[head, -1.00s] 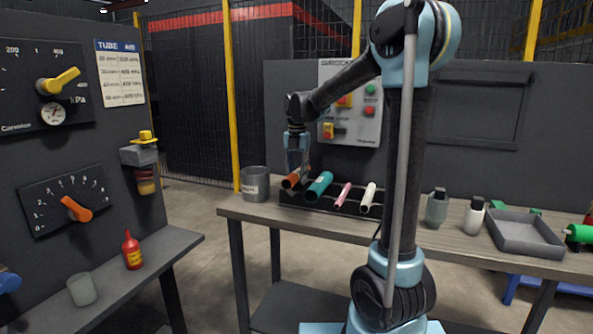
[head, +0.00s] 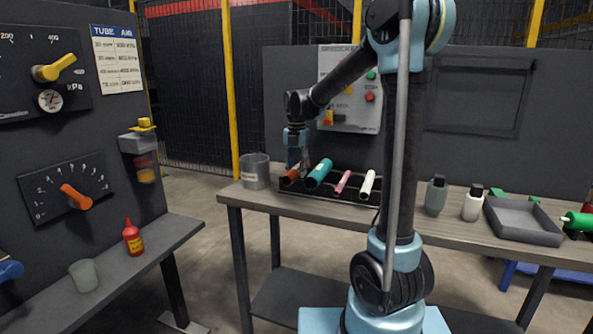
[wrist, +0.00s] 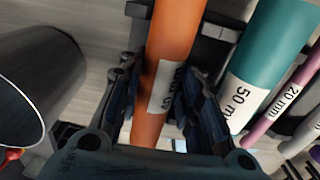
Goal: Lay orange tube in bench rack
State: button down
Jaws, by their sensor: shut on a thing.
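The orange tube (head: 289,178) is at the left end of the black bench rack (head: 330,208). In the wrist view the orange tube (wrist: 176,45) runs between my gripper's fingers, with a white label on it. My gripper (head: 298,160) is shut on it, and in the wrist view the fingers (wrist: 160,105) lie along both sides. The tube lies along the rack's first place, beside the teal tube (head: 319,173). I cannot tell whether it rests fully in its cradle.
A pink tube (head: 342,182) and a white tube (head: 367,185) lie farther right in the rack. A grey cup (head: 254,172) stands close left of the rack. Bottles (head: 436,195) and a grey tray (head: 522,222) stand on the bench's right side.

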jog(key=c, duration=1.1)
grip_release()
jog(key=shift+r, duration=0.1)
notch_tip(320, 180, up, 12)
jog(key=shift+w+f, duration=0.1)
jog(key=shift+f, duration=0.05)
